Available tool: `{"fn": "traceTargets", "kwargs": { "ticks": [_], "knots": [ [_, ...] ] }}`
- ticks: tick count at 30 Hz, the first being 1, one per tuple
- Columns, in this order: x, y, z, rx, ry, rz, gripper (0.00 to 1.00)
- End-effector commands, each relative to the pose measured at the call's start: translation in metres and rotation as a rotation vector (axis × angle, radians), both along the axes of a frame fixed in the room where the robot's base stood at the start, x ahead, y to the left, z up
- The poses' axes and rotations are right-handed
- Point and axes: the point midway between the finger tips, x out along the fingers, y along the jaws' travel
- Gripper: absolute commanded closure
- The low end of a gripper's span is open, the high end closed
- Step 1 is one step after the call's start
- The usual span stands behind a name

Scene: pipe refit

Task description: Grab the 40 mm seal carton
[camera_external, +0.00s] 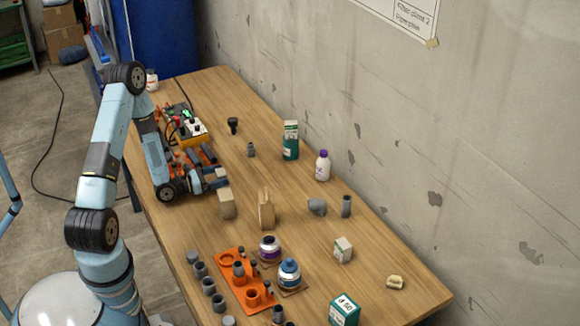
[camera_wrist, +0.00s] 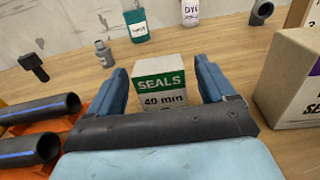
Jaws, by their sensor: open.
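The 40 mm seal carton (camera_wrist: 160,83) is a small white box with a green band, reading "SEALS 40 mm". In the wrist view it stands upright on the wooden table between the two blue fingers of my gripper (camera_wrist: 160,70). The fingers are open, with a gap visible on each side of the carton. In the external view my gripper (camera_external: 213,180) is low over the table, and the carton (camera_external: 222,173) shows only partly at its fingertips. The carton's lower part is hidden by the gripper body in the wrist view.
Another seal carton (camera_wrist: 287,98) with a purple band stands close right of my gripper. Black pipes (camera_wrist: 42,115) with blue stripes lie at left. An orange tray (camera_external: 258,307) holds fittings.

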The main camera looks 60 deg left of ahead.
Motion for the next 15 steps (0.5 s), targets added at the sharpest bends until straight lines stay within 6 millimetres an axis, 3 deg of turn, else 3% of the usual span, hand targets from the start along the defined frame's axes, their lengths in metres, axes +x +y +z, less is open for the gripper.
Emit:
{"fn": "traceTargets", "kwargs": {
  "ticks": [6,13,15],
  "knots": [
    [0.027,-0.002,-0.001,0.001,-0.001,-0.001,0.17],
    [0.029,-0.003,-0.001,0.000,-0.001,0.000,0.17],
    [0.029,-0.003,-0.001,0.000,-0.001,0.000,0.22]
  ]
}}
